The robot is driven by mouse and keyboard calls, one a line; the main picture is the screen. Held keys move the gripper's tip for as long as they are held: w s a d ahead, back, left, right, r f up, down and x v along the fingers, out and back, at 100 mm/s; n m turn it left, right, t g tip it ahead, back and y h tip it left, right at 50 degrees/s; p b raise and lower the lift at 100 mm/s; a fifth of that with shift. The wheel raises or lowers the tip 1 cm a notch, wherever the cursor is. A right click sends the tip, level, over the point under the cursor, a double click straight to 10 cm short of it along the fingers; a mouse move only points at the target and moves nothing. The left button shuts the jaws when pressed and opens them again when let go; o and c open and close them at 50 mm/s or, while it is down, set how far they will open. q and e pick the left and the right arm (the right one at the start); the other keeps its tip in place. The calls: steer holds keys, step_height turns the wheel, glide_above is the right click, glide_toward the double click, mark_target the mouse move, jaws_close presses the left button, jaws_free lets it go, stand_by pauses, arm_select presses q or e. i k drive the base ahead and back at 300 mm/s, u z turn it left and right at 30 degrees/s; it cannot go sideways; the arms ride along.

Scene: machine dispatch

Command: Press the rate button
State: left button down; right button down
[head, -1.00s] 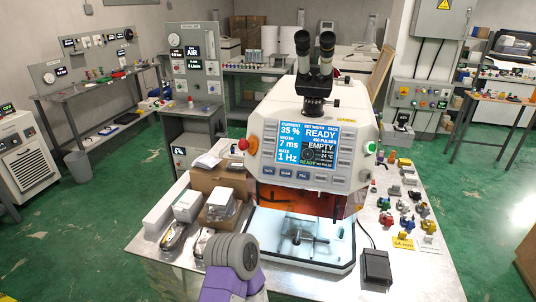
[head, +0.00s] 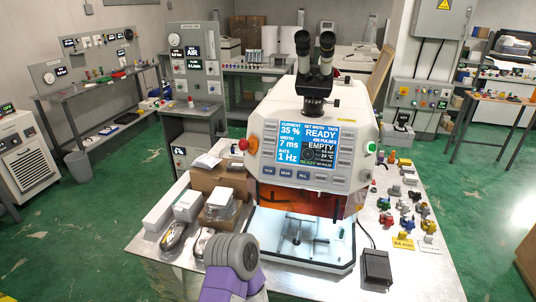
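The machine (head: 310,115) is a white bench unit with a blue screen (head: 307,146) on its front. The screen reads 35 %, 7 ms, 1 Hz, READY and EMPTY. The rate reading (head: 287,155) is at the lower left of the screen. A column of small grey buttons stands left of the screen; the lowest one (head: 267,157) is level with the rate reading, its label too small to read. Neither gripper shows. A purple and grey part of my arm (head: 232,258) is at the bottom, left of the machine's lit chamber, and apart from the buttons.
A red knob (head: 243,144) sticks out at the machine's left. A black pedal (head: 376,266) lies front right. Boxes (head: 221,205) stand left of the machine. Several small coloured parts (head: 408,208) lie on the right. The space in front of the panel is clear.

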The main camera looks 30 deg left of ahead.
mark_target(267, 152)
steer(key=z, duration=2.5)
steer(key=k, duration=1.55)
steer(key=u, duration=1.95)
steer(key=i, duration=0.5)
steer(key=z, duration=0.05)
